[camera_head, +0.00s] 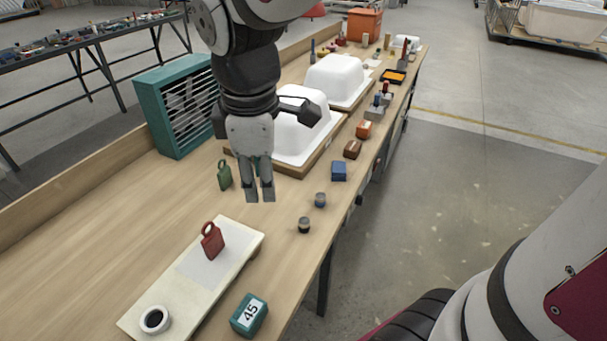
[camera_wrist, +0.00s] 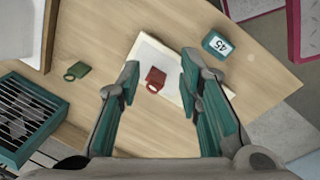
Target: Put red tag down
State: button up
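The red tag (camera_head: 212,243), a small block with a ring on top, stands on a pale board (camera_head: 247,243) at the lower left of the head view. The tag also shows in the wrist view (camera_wrist: 155,77), lying in line between my fingers but beyond them. My gripper (camera_head: 260,199) hangs above the bench, up and to the right of the tag in the head view, and points down. In the wrist view my gripper (camera_wrist: 160,66) has its fingers wide apart with nothing held. The tag is clear of the gripper.
A green tag (camera_head: 224,175) stands near a teal fan box (camera_head: 178,105). A black-and-white round piece (camera_head: 155,319) is on the board's near end. A teal block marked 45 (camera_head: 249,315) and two small jars (camera_head: 304,225) stand nearby. White tub shells (camera_head: 299,130) are behind my gripper.

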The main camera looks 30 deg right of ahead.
jog(key=s+d+r+m+t, duration=0.1)
jog(key=s+d+m, duration=0.1)
jog(key=s+m, duration=0.4)
jog(key=s+d+r+m, duration=0.1)
jog(key=s+d+m, duration=0.2)
jog(key=s+m, duration=0.4)
jog(key=shift+s+d+r+t+y, duration=0.15)
jog(key=shift+s+r+t+y, duration=0.15)
jog(key=shift+s+t, duration=0.1)
jog(key=shift+r+t+p, duration=0.3)
jog(key=shift+r+p, duration=0.85)
jog(key=shift+r, duration=0.25)
